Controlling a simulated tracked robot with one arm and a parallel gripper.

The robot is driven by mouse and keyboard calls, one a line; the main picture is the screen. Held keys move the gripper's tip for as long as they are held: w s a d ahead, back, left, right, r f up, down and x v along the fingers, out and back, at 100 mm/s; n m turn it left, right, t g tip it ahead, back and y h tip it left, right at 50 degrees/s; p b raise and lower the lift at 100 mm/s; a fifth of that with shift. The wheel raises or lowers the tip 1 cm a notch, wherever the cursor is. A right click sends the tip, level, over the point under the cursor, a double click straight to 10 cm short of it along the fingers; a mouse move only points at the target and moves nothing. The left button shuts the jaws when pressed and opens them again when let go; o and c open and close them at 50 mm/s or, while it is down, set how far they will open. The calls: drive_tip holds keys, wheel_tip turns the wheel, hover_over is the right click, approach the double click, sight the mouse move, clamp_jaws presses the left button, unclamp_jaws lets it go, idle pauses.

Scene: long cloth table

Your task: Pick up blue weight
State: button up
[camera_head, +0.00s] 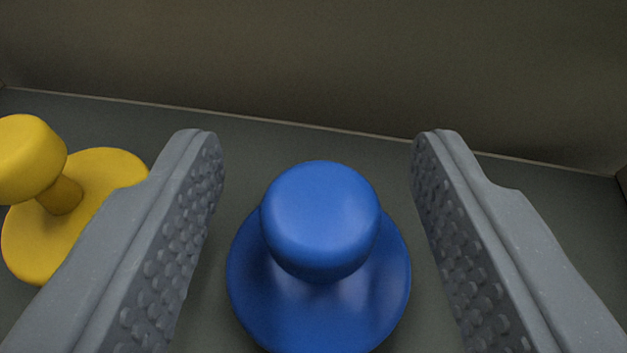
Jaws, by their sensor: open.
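The blue weight (320,220) stands upright in the lower middle of the view. It has a round knob on top of a wide round base, and the base's lower edge nearly reaches the bottom of the picture. My gripper (318,142) is open, with one grey studded finger on the left and one on the right. The blue weight shows between the two fingers, with a gap on each side and no contact visible. How high the fingers are relative to the knob is hard to tell.
A yellow weight (105,180) of the same shape stands at the left, partly hidden behind the left finger. A plain brownish wall (320,60) rises behind the dark grey surface (300,143). The surface right of the blue weight looks clear.

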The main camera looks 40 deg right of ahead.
drive_tip(key=shift+w+d, duration=0.2)
drive_tip(key=shift+w, duration=0.05)
drive_tip(key=shift+f, duration=0.1)
clamp_jaws()
